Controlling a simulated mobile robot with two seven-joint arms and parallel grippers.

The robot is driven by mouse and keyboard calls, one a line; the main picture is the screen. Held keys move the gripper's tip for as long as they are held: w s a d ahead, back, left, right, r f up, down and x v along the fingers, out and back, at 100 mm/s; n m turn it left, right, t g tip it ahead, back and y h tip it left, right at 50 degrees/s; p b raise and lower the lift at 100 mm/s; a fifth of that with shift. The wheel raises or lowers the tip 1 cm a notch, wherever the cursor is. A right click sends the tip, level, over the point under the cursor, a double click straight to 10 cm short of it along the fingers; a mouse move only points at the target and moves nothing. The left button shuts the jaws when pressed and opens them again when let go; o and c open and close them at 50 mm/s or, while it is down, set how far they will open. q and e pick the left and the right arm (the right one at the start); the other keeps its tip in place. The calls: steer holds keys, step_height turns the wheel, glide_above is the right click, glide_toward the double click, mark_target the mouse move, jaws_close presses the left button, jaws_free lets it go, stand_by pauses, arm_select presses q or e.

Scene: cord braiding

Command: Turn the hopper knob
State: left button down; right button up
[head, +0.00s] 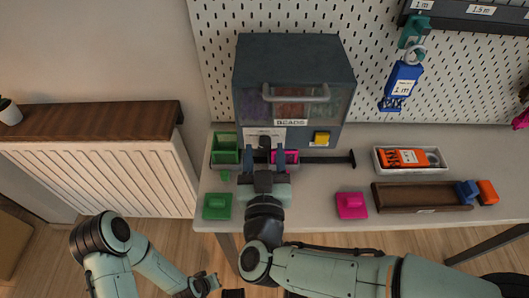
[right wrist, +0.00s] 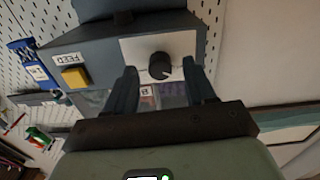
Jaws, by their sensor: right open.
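The grey bead hopper (head: 293,85), labelled BEADS, stands against the pegboard. Its round black knob (right wrist: 160,65) sits on a white plate (right wrist: 182,48) in the right wrist view. In the head view the knob is too small to make out clearly by the white plate (head: 265,134). My right gripper (head: 265,156) is in front of the hopper, open and empty. In the right wrist view its two fingers (right wrist: 160,72) point at the knob, one on each side; whether they touch it cannot be told. My left gripper (head: 206,284) is low at the bottom edge, its jaws unclear.
A yellow FEED button (head: 321,138) is right of the plate. Green (head: 226,155) and pink (head: 291,157) bins flank my right gripper. Green (head: 217,207) and pink (head: 351,205) lids lie in front. A white tray (head: 442,160) and brown tray (head: 420,196) are right.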

arm_select(q)
steer(key=shift+s+f, duration=0.15)
arm_select(e)
steer(key=shift+w, duration=0.45)
jaws_close()
